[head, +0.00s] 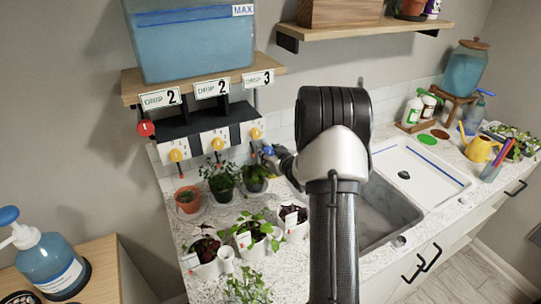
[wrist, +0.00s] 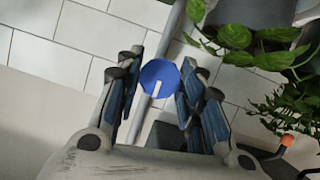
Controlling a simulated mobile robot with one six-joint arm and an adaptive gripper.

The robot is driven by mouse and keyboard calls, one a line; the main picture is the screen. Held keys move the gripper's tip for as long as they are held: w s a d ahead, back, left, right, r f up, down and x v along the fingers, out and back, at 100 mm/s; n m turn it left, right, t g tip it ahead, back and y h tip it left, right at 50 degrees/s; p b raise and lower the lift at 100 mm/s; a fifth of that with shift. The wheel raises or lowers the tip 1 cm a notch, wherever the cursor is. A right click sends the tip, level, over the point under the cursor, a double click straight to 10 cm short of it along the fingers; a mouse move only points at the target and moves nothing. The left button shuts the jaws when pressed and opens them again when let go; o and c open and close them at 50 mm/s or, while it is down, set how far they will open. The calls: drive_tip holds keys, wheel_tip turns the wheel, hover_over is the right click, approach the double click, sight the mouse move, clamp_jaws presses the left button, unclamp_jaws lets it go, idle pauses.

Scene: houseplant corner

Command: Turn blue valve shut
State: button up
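The blue valve knob (wrist: 160,77) is a faceted disc with a short white mark on its lower half. It sits on a grey pipe (wrist: 174,32) that runs slantwise in the wrist view. My gripper (wrist: 161,65) has one finger on each side of the knob, with almost no gap showing. I cannot tell whether the fingers press on it. In the head view the blue knob (head: 268,150) shows at the tip of my gripper (head: 278,154), right of the yellow valves. My arm hides part of that area.
Several yellow valves (head: 217,144) hang on white panels left of my gripper. A red knob (head: 146,128) is farther left. Potted plants (head: 255,178) stand close below. The sink (head: 372,212) lies right of my arm. Leaves (wrist: 262,50) reach near the right finger.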

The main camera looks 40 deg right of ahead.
drive_tip(key=o, duration=0.4)
drive_tip(key=shift+c, duration=0.2)
drive_tip(key=shift+s, duration=0.1)
drive_tip(key=v, duration=1.2)
drive_tip(key=shift+d, duration=0.1)
